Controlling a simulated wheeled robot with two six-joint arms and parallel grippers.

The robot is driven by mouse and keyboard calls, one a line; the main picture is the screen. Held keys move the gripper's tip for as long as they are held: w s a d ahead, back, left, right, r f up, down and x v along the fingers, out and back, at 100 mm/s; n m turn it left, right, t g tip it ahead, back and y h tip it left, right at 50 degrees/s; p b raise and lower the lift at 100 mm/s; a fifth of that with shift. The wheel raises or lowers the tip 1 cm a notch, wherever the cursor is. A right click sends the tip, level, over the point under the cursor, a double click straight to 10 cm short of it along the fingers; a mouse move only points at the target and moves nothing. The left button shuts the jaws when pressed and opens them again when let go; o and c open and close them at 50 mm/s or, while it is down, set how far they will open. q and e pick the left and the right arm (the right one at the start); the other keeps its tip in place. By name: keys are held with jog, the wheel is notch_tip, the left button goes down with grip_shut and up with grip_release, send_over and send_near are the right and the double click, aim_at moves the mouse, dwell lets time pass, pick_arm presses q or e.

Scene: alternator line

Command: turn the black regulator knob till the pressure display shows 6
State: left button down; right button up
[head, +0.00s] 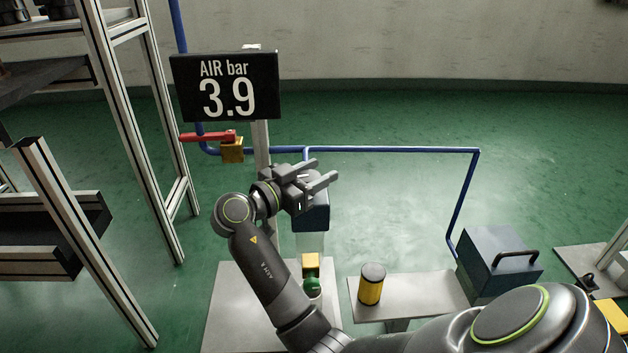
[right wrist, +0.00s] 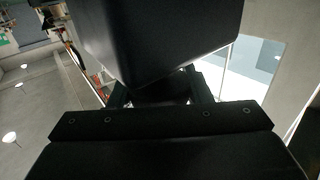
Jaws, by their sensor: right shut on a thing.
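The pressure display (head: 225,86) is a black panel on a post and reads AIR bar 3.9. The dark blue regulator body (head: 313,215) stands below and behind my right gripper (head: 323,173). In the right wrist view the gripper (right wrist: 161,91) has its two fingers on either side of the dark knob (right wrist: 160,98), under a large dark block (right wrist: 165,40). The right gripper is shut on the black knob, which it mostly hides in the head view. My left gripper is not in view.
A yellow valve with a red lever (head: 212,136) sits on the blue air pipe (head: 390,149), left of the regulator. A black-and-yellow cylinder (head: 372,284) stands on a grey plate (head: 425,290). A dark box with a handle (head: 497,264) is to its right. An aluminium frame (head: 133,120) stands at left.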

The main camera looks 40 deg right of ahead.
jog(key=shift+s+f+m+g+b, duration=0.15)
jog(key=shift+m+g+b, duration=0.25)
jog(key=shift+m+g, duration=1.25)
jog(key=shift+g, duration=0.75)
jog(key=shift+g+b, duration=0.3)
jog(key=shift+m+g+b, duration=0.25)
jog(key=shift+g+b, duration=0.05)
jog(key=shift+b, duration=0.25)
